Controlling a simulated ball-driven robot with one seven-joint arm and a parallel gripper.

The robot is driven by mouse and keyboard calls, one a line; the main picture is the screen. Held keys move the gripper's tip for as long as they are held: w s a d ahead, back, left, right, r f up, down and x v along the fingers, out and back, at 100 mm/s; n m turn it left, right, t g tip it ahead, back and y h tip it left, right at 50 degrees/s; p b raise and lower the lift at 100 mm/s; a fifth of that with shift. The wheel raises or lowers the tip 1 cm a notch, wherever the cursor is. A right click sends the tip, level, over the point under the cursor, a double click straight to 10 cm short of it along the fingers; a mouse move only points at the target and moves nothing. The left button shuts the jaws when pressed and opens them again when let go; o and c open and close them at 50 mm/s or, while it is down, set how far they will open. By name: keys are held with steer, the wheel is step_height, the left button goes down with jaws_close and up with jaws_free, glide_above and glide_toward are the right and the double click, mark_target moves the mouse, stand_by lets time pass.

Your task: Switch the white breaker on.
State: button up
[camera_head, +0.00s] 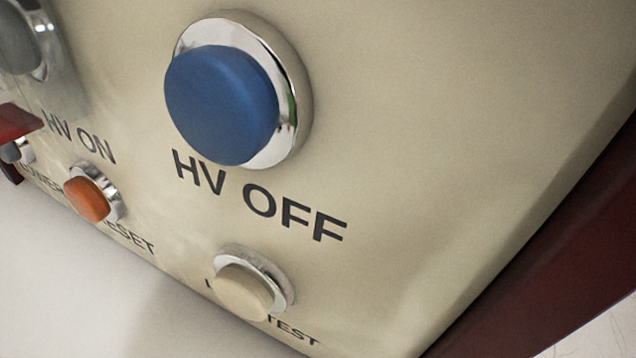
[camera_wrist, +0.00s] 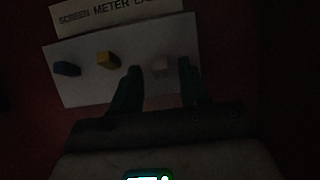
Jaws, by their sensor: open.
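The white breaker (camera_wrist: 160,64) is a small pale, slightly pinkish block on a light plate (camera_wrist: 82,86) in the wrist view. It is the rightmost of three breakers there. My gripper (camera_wrist: 160,74) is open, with one dark finger to the left of the white breaker and one to the right. No contact with it can be made out in the dim light. The breaker's switch position cannot be told. Neither the breaker nor my gripper shows in the head view.
A yellow breaker (camera_wrist: 107,60) and a blue breaker (camera_wrist: 67,69) sit left of my fingers. A label strip (camera_wrist: 120,14) lies above. In the head view, a cream panel holds a blue HV OFF button (camera_head: 220,105), an orange button (camera_head: 88,199) and a cream button (camera_head: 243,292).

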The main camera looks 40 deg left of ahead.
steer(key=shift+w+a+r, duration=0.1)
steer(key=shift+w+r, duration=0.1)
steer(key=shift+w, duration=0.25)
jaws_close()
